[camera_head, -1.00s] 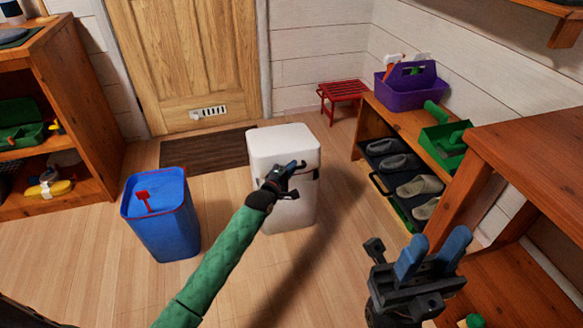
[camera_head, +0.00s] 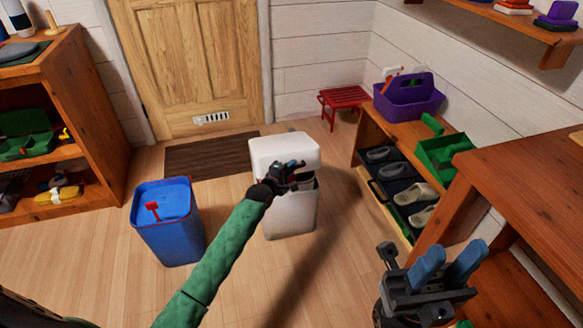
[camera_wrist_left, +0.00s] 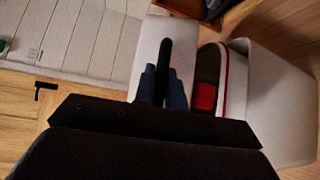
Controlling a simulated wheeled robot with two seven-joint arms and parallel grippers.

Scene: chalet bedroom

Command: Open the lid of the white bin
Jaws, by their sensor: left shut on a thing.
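The white bin (camera_head: 290,215) stands on the floor in the middle of the head view. Its white lid (camera_head: 280,148) is tilted up at the front, with a dark gap between lid and body. My left gripper (camera_head: 298,174) is at the lid's front. In the left wrist view its blue fingers are shut on a dark bar-like handle (camera_wrist_left: 165,65) against the white lid (camera_wrist_left: 182,32). The bin's dark inside shows there, with a red thing (camera_wrist_left: 205,97) in it. My right gripper (camera_head: 451,260) is open and empty at the lower right, away from the bin.
A blue bin (camera_head: 170,235) with a red handle stands to the left. A low bench (camera_head: 368,125) with shoes and a purple caddy (camera_head: 408,100) is to the right. A wooden table (camera_head: 520,180) is near my right gripper. A brown mat (camera_head: 205,157) lies by the door.

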